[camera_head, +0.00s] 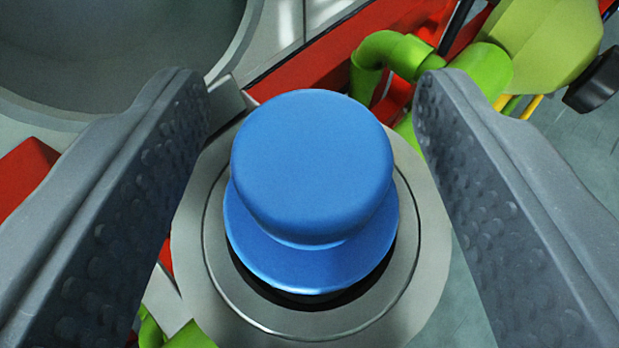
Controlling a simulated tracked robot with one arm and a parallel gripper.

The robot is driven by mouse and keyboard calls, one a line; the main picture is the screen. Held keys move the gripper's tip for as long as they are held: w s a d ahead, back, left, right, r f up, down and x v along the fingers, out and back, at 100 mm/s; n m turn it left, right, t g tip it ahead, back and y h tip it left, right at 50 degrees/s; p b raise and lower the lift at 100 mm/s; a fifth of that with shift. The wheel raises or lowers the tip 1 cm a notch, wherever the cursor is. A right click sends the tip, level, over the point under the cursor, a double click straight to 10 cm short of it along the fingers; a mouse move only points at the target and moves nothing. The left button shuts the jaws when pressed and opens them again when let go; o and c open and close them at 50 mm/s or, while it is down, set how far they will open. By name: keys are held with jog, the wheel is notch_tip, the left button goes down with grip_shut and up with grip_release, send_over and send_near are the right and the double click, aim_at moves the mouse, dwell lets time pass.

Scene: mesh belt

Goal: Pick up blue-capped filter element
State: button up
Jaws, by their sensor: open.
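The blue cap (313,165) of the filter element is in the middle of the picture, a rounded knob above a wider blue flange. It sits in a round grey metal housing (425,215), with a dark ring showing under the flange. The body of the element below the cap is hidden. My gripper (312,100) is open, with one grey dimpled finger on the left and one on the right of the cap. Gaps show between both fingers and the cap in the picture, and nothing is held.
A large round grey vessel opening (120,50) is at the upper left. Green pipes (395,52) and a yellow-green valve body (545,40) with a black knob (592,82) stand at the upper right. A red frame (315,62) runs behind the housing.

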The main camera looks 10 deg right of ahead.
grip_shut()
